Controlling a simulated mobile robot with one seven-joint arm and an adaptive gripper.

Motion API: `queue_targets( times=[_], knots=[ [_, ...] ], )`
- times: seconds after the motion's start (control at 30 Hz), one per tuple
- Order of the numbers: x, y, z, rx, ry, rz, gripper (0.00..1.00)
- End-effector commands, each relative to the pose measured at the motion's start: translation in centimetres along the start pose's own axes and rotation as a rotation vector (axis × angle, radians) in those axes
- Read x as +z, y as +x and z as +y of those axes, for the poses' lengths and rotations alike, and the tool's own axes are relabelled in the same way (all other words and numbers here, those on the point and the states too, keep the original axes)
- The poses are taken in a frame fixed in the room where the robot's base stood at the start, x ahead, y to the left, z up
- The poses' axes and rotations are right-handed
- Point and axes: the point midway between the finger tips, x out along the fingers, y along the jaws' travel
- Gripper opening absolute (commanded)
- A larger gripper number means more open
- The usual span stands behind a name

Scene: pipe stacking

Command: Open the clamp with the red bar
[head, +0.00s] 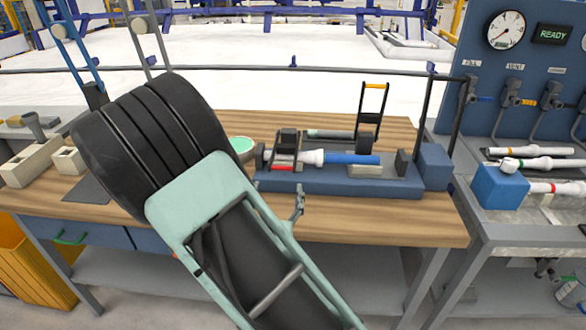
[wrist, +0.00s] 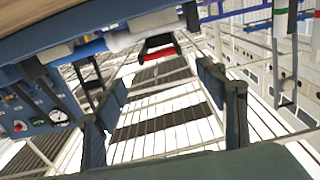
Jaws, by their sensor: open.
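The clamp with the red bar (head: 283,168) is at the left end of the blue fixture (head: 330,183). Its black frame is folded low, with the bar at the front. In the wrist view the red bar (wrist: 159,53) shows on its black frame, beyond the gap between my fingers. A white and blue pipe (head: 350,159) lies along the fixture. My gripper (wrist: 162,88) is open and empty, with its fingers apart and not touching the bar. In the head view only a grey finger shows beside my arm; the rest is hidden.
A second clamp with a yellow-orange bar (head: 375,86) stands upright behind the pipe. A blue gauge panel (head: 535,70) and a side table with pipes are at the right. Pale fittings (head: 30,163) lie at the bench's left. The bench front right of my arm is clear.

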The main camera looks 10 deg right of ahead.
Motion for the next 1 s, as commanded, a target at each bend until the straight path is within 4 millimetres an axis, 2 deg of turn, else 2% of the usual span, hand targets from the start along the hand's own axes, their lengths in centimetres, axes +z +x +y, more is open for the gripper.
queue_targets(
  times=[0.17,0.4,0.6,0.77,1.0],
  knots=[
    [-0.1,1.7,0.1,0.002,-0.004,0.003,0.65],
    [-0.1,6.3,0.1,0.003,-0.004,0.002,0.65],
    [0.0,9.4,0.0,0.0,-0.003,0.002,0.65],
    [0.0,10.5,0.1,0.0,-0.002,0.001,0.65],
    [0.0,10.7,0.1,0.0,-0.003,0.0,0.65]
  ],
)
